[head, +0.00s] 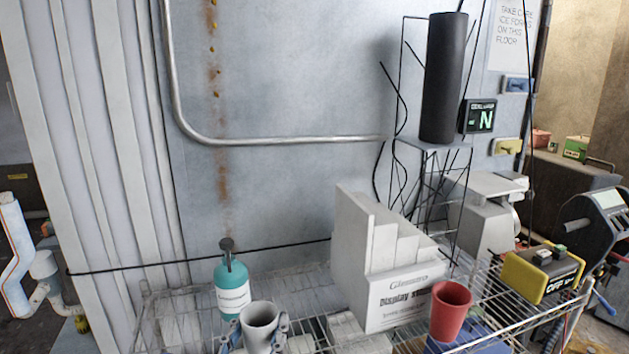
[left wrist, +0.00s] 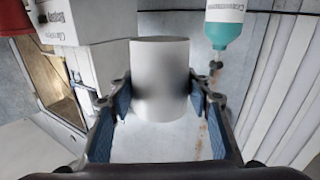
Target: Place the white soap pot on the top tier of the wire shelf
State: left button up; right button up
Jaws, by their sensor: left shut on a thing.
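The white soap pot (head: 259,318) is a plain whitish-grey cylinder, upright, low in the head view. My left gripper (head: 254,333) is shut on it, with a finger on each side. In the left wrist view the pot (left wrist: 160,75) stands between the blue finger pads of my left gripper (left wrist: 160,100). The wire shelf's top tier (head: 302,287) spreads along the bottom of the head view, below and around the pot. I cannot tell whether the pot touches the wires. My right gripper is not in view.
A teal pump bottle (head: 232,290) stands just left of the pot. A white stepped display stand (head: 395,280), a red cup (head: 450,308) and a yellow box (head: 541,272) stand to the right. Bare wire shows between bottle and stand. A pale wall (head: 285,190) is behind.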

pick_arm(q)
jog(key=s+a+f+n+y, duration=0.2)
jog(key=s+a+f+y, duration=0.1)
jog(key=s+a, duration=0.6)
jog(key=shift+a+f, duration=0.25)
jog(key=shift+f, duration=0.25)
jog(key=shift+s, duration=0.1)
jog(key=w+d+r+h, duration=0.1)
jog(key=w+d, duration=0.2)
jog(key=w+d+r+m+h, duration=0.1)
jog(key=w+d+r, duration=0.1)
jog(key=w+d, duration=0.1)
jog(key=w+d+r+m+h, duration=0.1)
jog(key=w+d, duration=0.2)
jog(key=d, duration=0.1)
jog(key=shift+w+d+r, duration=0.15)
jog(key=shift+w+r, duration=0.15)
jog(key=shift+w, duration=0.05)
jog(key=w+d+r+m+h, duration=0.1)
jog(key=w+d+r+h, duration=0.1)
jog(key=w+d+r, duration=0.4)
jog(key=w+d, duration=0.1)
jog(key=d, duration=0.2)
jog(key=shift+r+m+g, duration=0.3)
jog(key=shift+r+m, duration=0.1)
jog(key=shift+f+b, duration=0.35)
jog(key=shift+f, duration=9.45)
